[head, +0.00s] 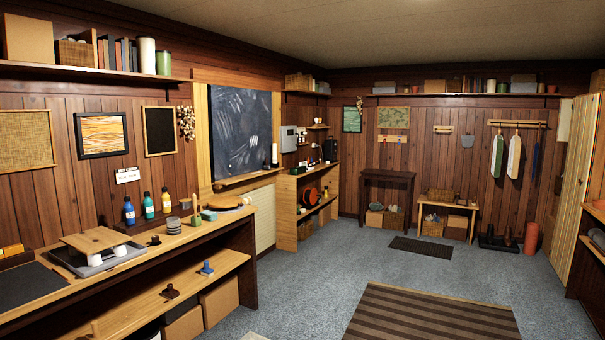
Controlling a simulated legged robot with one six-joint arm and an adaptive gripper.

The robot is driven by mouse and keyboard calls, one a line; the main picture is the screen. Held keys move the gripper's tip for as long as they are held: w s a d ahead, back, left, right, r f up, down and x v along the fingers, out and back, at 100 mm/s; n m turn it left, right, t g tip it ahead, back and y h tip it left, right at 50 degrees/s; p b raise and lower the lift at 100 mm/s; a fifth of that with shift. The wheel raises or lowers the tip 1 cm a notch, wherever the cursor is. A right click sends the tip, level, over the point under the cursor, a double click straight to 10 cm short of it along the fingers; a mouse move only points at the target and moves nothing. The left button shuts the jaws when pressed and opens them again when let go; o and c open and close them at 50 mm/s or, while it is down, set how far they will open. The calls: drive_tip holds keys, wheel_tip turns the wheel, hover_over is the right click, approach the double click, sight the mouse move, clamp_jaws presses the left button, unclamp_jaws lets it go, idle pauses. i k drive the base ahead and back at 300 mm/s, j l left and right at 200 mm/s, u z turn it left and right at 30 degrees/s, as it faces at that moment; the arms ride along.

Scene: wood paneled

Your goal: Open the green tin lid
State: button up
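I cannot pick out a green tin with a lid for certain. A green cylinder (163,63) stands on the high left shelf beside a taller cream cylinder (146,56). A small green item (196,220) sits on the left workbench next to a teal block (209,215). A small tin-like round container (173,225) stands to its left. These are too small to show whether any has a hinged or loose lid. My gripper is not in view.
The left workbench (150,262) carries bottles, a tray and a board. A cabinet (300,210) stands beyond it, with a dark table (386,177) and a low bench (446,204) at the back. Grey carpet (300,290) is open, with a striped rug (430,318) at front right.

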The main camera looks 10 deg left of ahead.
sight(300, 169)
drive_tip(key=i+j+u, duration=0.2)
drive_tip(key=i, duration=0.35)
drive_tip(key=i+j+u, duration=0.2)
drive_tip(key=i, duration=0.35)
drive_tip(key=i+z, duration=0.25)
drive_tip(key=i, duration=0.3)
drive_tip(key=i+z, duration=0.25)
drive_tip(key=i, duration=0.3)
drive_tip(key=i+j+z, duration=0.2)
drive_tip(key=i, duration=0.3)
drive_tip(key=i+z, duration=0.25)
drive_tip(key=i, duration=1.25)
drive_tip(key=i+j+u, duration=0.1)
drive_tip(key=i+u, duration=0.4)
drive_tip(key=i, duration=0.25)
drive_tip(key=i+l+u, duration=0.25)
drive_tip(key=i+u, duration=0.25)
drive_tip(key=i, duration=0.25)
drive_tip(key=i+j, duration=0.2)
drive_tip(key=i, duration=0.8)
drive_tip(key=i+j+u, duration=0.15)
drive_tip(key=i, duration=0.8)
drive_tip(key=i+j+z, duration=0.3)
drive_tip(key=i+j, duration=0.25)
drive_tip(key=i+j+z, duration=0.3)
drive_tip(key=i+j, duration=0.35)
drive_tip(key=i+u, duration=0.2)
drive_tip(key=i, duration=0.25)
drive_tip(key=i+l+u, duration=0.15)
drive_tip(key=i, duration=0.3)
